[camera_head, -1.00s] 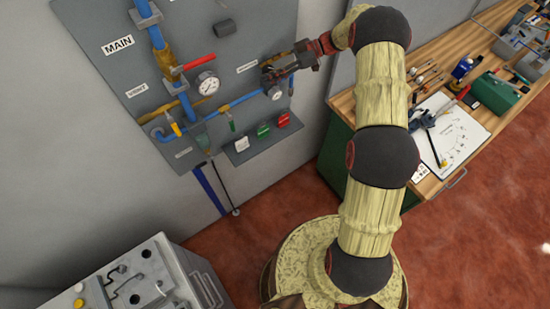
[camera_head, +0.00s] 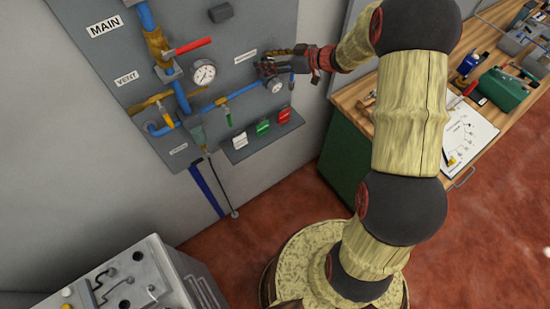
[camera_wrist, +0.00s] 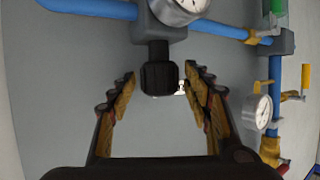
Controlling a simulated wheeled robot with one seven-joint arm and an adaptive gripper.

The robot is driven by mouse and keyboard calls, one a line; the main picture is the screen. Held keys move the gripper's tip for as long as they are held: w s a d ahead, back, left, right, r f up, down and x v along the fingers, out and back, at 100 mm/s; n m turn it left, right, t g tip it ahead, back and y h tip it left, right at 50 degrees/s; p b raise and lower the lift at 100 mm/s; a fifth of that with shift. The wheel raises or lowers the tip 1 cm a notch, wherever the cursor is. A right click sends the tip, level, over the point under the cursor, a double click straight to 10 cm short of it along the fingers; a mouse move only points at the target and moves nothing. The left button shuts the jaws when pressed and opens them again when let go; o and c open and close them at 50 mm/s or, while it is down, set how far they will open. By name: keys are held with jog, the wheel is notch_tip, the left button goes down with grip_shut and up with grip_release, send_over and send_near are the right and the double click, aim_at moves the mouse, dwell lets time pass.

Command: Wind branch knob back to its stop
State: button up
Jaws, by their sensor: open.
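The branch knob (camera_wrist: 160,78) is a ribbed black cylinder on a dark stem in the wrist view. It sticks out from a grey block (camera_wrist: 160,35) on the blue branch pipe, beside a round white gauge (camera_wrist: 180,6). My gripper (camera_wrist: 160,75) is open, with one ribbed yellow-and-black finger on each side of the knob and gaps visible on both sides. In the head view my gripper (camera_head: 268,66) is at the right part of the panel, just above the branch gauge (camera_head: 276,87); the knob cannot be made out there.
The grey panel (camera_head: 235,75) also carries a red lever (camera_head: 188,46), a larger gauge (camera_head: 203,73), a green-handled valve (camera_head: 227,115) and a shelf with white, green and red blocks (camera_head: 262,127). A workbench (camera_head: 350,97) stands to the right.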

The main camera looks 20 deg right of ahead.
jog(key=shift+f+m+t+h+b, duration=0.2)
jog(key=shift+m+t+h+b, duration=1.15)
jog(key=shift+b, duration=2.15)
jog(key=shift+m+b, duration=0.35)
jog(key=shift+b, duration=0.15)
jog(key=m+t+h+b, duration=0.1)
jog(key=m+h+b, duration=0.2)
jog(key=b, duration=0.6)
jog(key=shift+h, duration=0.25)
